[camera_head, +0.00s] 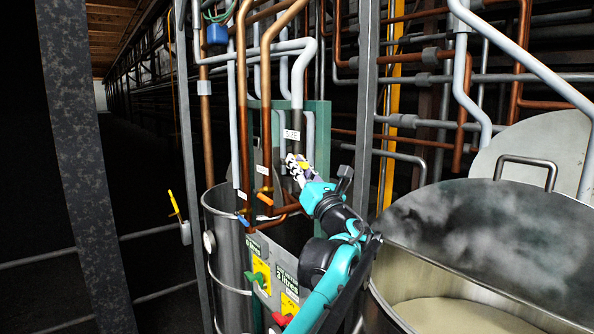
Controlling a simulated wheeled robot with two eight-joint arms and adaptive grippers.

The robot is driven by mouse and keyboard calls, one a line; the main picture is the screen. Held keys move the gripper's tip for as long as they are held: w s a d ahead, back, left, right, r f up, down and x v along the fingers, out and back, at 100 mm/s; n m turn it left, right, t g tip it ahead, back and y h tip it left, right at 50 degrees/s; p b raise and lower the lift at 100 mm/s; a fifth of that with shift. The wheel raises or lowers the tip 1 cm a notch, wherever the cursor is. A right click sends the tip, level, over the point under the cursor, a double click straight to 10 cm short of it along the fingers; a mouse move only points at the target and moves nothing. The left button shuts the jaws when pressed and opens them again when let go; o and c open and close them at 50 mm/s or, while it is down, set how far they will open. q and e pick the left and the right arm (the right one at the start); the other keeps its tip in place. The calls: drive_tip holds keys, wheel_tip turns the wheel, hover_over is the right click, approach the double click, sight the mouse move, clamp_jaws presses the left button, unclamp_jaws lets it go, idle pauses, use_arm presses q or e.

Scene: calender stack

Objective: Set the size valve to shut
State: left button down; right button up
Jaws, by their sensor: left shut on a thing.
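The size valve sits on a dark upright pipe below a white label reading "SIZE" (291,135), in the middle of the head view. A small yellow piece (304,165), seemingly the valve's handle, shows at the fingers. My left gripper (295,166), with pale patterned fingers and a teal and black wrist, is shut on the size valve handle. The fingers hide most of the valve, so its exact angle cannot be told. My right gripper is out of view.
Neighbouring pipes carry an orange-handled valve (265,198) and a blue-handled valve (243,219) just left. A steel drum (229,260) and a panel with green and red knobs stand below. A large open steel vat (400,280) is at right.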

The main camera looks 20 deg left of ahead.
use_arm(q)
drive_tip(key=shift+f+t+y+b, duration=0.3)
drive_tip(key=shift+f+t+b, duration=0.2)
drive_tip(key=shift+t+b, duration=0.1)
drive_tip(key=c, duration=1.5)
unclamp_jaws()
drive_tip(key=shift+s+d, duration=0.1)
drive_tip(key=v, duration=1.1)
drive_tip(key=shift+s+d+f, duration=0.2)
drive_tip(key=shift+s+d, duration=0.05)
